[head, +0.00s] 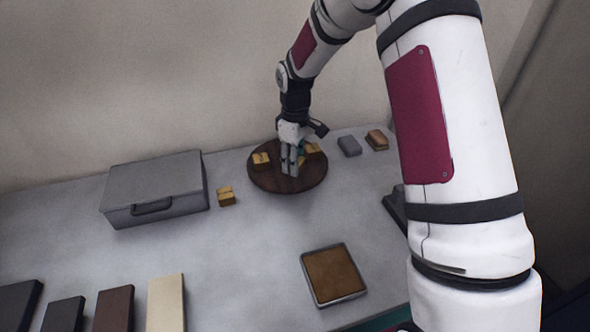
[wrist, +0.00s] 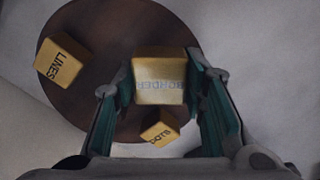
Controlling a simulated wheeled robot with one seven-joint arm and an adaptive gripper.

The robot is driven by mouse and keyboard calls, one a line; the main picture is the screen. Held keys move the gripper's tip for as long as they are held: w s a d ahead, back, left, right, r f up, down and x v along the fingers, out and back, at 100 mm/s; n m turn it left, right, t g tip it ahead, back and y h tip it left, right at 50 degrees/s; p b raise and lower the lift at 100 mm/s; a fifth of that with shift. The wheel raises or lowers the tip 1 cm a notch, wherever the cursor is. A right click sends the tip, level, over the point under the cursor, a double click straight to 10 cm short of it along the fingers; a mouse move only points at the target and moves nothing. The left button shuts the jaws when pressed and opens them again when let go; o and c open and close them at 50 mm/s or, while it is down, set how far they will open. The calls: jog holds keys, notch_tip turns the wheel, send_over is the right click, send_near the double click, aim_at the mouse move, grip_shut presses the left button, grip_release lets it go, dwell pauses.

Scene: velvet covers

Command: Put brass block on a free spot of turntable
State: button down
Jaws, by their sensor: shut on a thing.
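My gripper (head: 290,168) is over the round dark brown turntable (head: 290,186). In the wrist view my gripper (wrist: 165,105) is shut on a brass block (wrist: 158,68) lettered BORDER, between its teal finger pads. The held block looks larger than the others there; whether it touches the turntable (wrist: 105,35) I cannot tell. Two other brass blocks sit on the turntable: one lettered LINES (wrist: 61,57) near the edge and one lettered DOTS (wrist: 158,133) near the gripper. In the head view, fingers mostly hide the held block.
Another brass block (head: 226,196) stands on the table beside a grey case (head: 155,188). A grey block (head: 349,145) and a brown block (head: 377,140) lie right of the turntable. A brown-filled tray (head: 333,274) is in front. Several flat panels (head: 115,308) lie front left.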

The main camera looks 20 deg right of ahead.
jog(key=shift+f, duration=1.7)
jog(key=shift+f, duration=0.1)
jog(key=c, duration=1)
grip_release()
jog(key=shift+f, duration=0.1)
